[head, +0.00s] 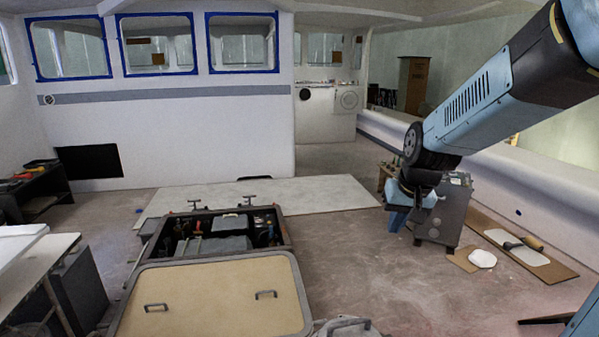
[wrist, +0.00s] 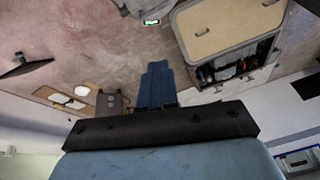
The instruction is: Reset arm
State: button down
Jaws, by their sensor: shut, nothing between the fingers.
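My arm reaches in from the upper right of the head view, and its blue gripper (head: 397,219) hangs over the floor, pointing down. In front of a grey cabinet on the floor, the gripper is shut and empty. In the wrist view, my gripper (wrist: 155,68) shows as two blue fingers pressed together, with the pinkish floor beyond them. Nothing is between the fingers.
An open hatch (head: 285,262) with a tan lid stands at the front centre, with equipment inside. A board (head: 527,262) with tools lies to the right. A white bench (head: 35,262) is at left.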

jog(key=s+d+r+t, duration=0.1)
jog(key=s+r, duration=0.3)
jog(key=s, duration=0.4)
jog(key=s+d+r+h, duration=0.1)
jog(key=s+r, duration=0.3)
jog(key=s, duration=0.4)
jog(key=shift+s+n+t, duration=0.3)
jog(key=shift+n+t, duration=0.1)
